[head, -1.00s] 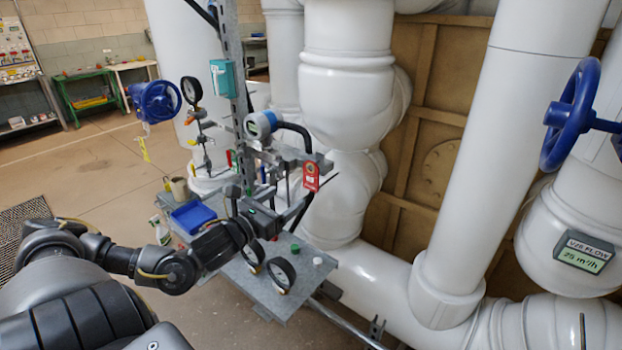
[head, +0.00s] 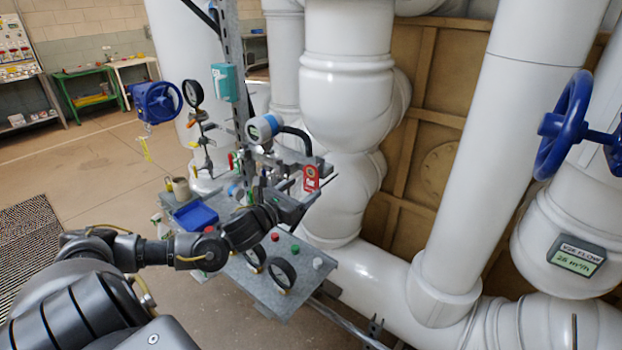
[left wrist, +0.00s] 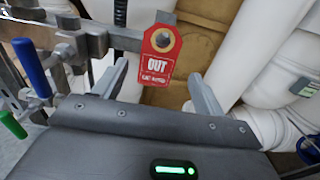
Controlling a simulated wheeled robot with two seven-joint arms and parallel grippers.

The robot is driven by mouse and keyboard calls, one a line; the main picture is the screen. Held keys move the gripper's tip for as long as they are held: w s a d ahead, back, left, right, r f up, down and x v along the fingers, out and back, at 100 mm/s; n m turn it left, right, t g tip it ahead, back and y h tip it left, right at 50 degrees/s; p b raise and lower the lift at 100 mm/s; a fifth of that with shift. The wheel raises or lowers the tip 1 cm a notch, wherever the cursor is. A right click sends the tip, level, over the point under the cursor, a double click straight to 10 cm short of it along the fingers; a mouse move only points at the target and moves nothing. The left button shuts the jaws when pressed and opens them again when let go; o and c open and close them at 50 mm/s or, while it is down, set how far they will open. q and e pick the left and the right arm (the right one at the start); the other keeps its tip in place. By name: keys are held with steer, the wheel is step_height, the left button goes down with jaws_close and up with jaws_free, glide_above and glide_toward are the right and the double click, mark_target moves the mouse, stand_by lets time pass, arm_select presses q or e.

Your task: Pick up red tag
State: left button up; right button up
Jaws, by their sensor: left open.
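The red tag (head: 311,178) hangs from a peg at the end of a grey metal bar on the pipe stand. In the left wrist view the tag (left wrist: 160,56) reads "OUT" and has a tan ring round its hole. My left gripper (head: 293,203) is just below and to the left of the tag in the head view. In the left wrist view its fingers (left wrist: 158,80) are open, one to each side of the tag's lower part, with gaps on both sides. Nothing is held. My right gripper is not in view.
Below my left arm is a grey panel (head: 270,293) with gauges and buttons. A blue tray (head: 195,216) is left of it. A blue-handled lever (left wrist: 32,68) and a green-handled one (left wrist: 12,125) are left of the gripper. White pipes (head: 345,190) stand behind the tag.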

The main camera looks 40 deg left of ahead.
mark_target(310, 180)
arm_select(q)
steer(key=w, duration=0.2)
steer(key=p, duration=0.1)
steer(key=shift+w+a+r, duration=0.2)
steer(key=shift+w+a, duration=0.05)
steer(key=shift+w, duration=0.15)
steer(key=shift+w+f, duration=0.2)
steer(key=shift+w, duration=0.25)
steer(key=c, duration=0.9)
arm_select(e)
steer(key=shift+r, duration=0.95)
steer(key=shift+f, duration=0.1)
